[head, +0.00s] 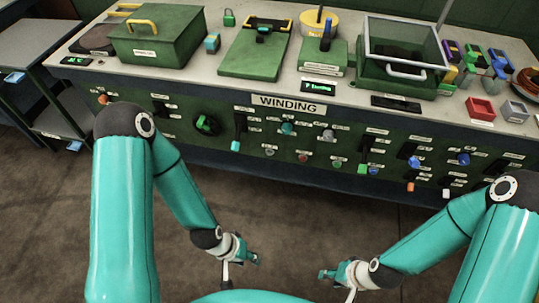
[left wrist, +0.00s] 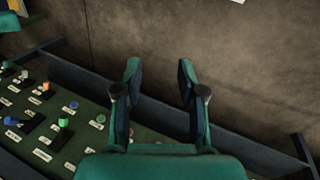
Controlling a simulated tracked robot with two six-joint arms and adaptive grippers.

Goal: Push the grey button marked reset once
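The green front panel (head: 285,186) under the WINDING sign (head: 289,104) carries several small knobs, buttons and levers. A small grey round button (head: 269,152) sits left of the panel's middle, and a larger grey knob (head: 327,135) sits to its right. Their labels are too small to read, so I cannot tell which is marked reset. My left gripper (head: 250,259) hangs low in front of the panel, apart from it. In the left wrist view its two fingers (left wrist: 160,85) are spread, with nothing between them. My right gripper (head: 326,274) is low and clear of the panel; its finger opening is unclear.
The bench top (head: 205,78) holds a green lidded box (head: 158,45), a glass-lidded box (head: 402,38) and red (head: 480,108) and grey bins. Levers (head: 239,128) and a dark rotary knob (head: 207,124) project from the panel. The floor (head: 300,215) before it is clear.

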